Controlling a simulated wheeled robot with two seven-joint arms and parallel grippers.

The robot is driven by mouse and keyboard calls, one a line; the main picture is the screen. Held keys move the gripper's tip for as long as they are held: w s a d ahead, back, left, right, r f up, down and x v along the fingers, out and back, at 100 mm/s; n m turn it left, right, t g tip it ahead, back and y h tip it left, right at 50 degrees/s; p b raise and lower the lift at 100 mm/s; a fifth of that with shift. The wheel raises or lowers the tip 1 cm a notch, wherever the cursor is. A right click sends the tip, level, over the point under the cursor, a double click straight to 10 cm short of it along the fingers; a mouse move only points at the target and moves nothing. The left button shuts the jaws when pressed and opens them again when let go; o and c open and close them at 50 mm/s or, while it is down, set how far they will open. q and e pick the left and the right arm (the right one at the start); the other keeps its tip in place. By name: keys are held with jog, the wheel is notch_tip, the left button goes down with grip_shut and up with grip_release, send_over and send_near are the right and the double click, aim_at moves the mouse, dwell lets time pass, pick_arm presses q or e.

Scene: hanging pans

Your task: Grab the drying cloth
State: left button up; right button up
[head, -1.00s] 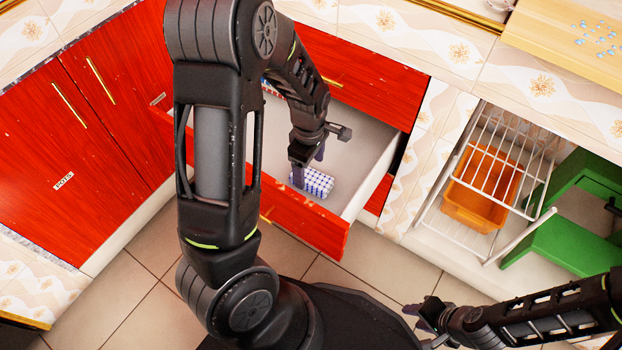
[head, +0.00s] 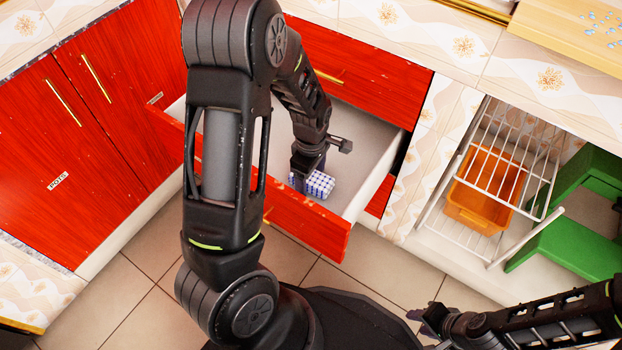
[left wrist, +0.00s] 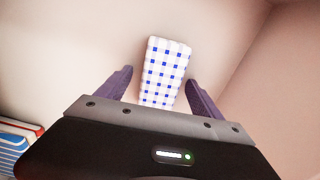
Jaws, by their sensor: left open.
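The drying cloth (head: 318,184) is a folded white cloth with a blue check pattern. It lies in the open drawer (head: 361,170) near its front corner. In the left wrist view the cloth (left wrist: 163,72) extends between and beyond the two purple fingers. My left gripper (left wrist: 160,92) is open, with one finger on each side of the cloth and a small gap showing on both sides. In the head view my left gripper (head: 308,172) is low in the drawer over the cloth, its fingertips mostly hidden. My right gripper (head: 424,317) is at the lower right, away from the drawer; its jaw opening is unclear.
The red drawer front (head: 305,223) is close to the cloth. Red and blue striped items (left wrist: 18,143) lie in the drawer at left. A white wire rack (head: 500,165) with an orange bin (head: 484,195) stands right of the drawer.

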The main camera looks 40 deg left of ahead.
pick_arm(q)
jog(key=shift+c, duration=0.4)
jog(key=c, duration=1.4)
jog(key=shift+o, duration=0.2)
notch_tip(320, 180, up, 9)
jog(key=p, duration=0.4)
jog(key=shift+r, duration=0.5)
